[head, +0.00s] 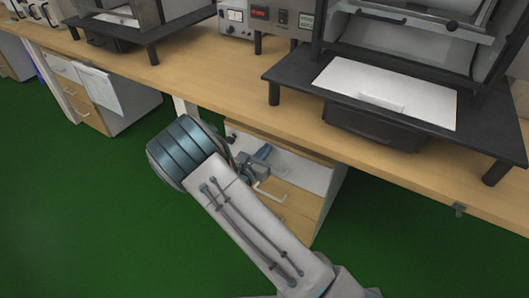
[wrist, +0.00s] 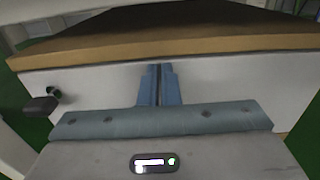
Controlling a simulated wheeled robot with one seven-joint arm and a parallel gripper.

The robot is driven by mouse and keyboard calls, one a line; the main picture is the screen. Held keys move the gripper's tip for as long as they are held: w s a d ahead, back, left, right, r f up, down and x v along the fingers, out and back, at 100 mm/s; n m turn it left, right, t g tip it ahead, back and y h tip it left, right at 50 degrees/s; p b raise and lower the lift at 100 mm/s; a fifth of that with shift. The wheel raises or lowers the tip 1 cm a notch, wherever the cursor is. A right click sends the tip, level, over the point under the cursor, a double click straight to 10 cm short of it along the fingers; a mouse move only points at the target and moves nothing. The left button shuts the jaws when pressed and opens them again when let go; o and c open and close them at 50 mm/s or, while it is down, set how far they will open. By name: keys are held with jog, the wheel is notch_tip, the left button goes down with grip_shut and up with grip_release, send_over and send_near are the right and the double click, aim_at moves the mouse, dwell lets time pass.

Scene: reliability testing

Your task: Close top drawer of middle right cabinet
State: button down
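The cabinet (head: 313,210) stands under the wooden bench, partly hidden by my arm. Its white top drawer front (head: 310,172) lies just under a brown wooden edge, above a wooden front with a pale handle. In the wrist view the white front (wrist: 225,88) spans the picture, with a dark knob (wrist: 40,105) at its left. My gripper (head: 264,152) is at this front; in the wrist view its blue fingers (wrist: 159,70) are together, with nothing between them, pointing at the front. Whether they touch it, and how far the drawer stands out, I cannot tell.
The wooden bench top (head: 215,75) runs above the cabinet and carries black stands with equipment. Another cabinet (head: 95,95) with drawers stands under the bench at the left. The green floor (head: 80,220) is clear at the left and lower right.

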jog(key=p+v, duration=0.2)
jog(key=v, duration=1.2)
jog(key=s+d+r+m+g+p, duration=0.45)
jog(key=d+r+m+g, duration=0.3)
jog(key=d+r, duration=0.2)
jog(key=s+d+r+m+g+p, duration=0.4)
jog(key=d+r+m+g+p, duration=0.2)
jog(key=d+r+m, duration=0.4)
jog(key=s+r+m+y+p, duration=0.5)
jog(key=r+m, duration=0.1)
jog(key=r, duration=0.4)
jog(key=s+r+m+t+y+p, duration=0.1)
jog(key=s+r+m+y+p, duration=0.3)
jog(key=r, duration=0.7)
jog(key=shift+s+a+r+m+y+p, duration=0.2)
jog(key=shift+s+r+m+y+p, duration=0.15)
jog(key=shift+s+m+p, duration=0.55)
jog(key=shift+s, duration=0.15)
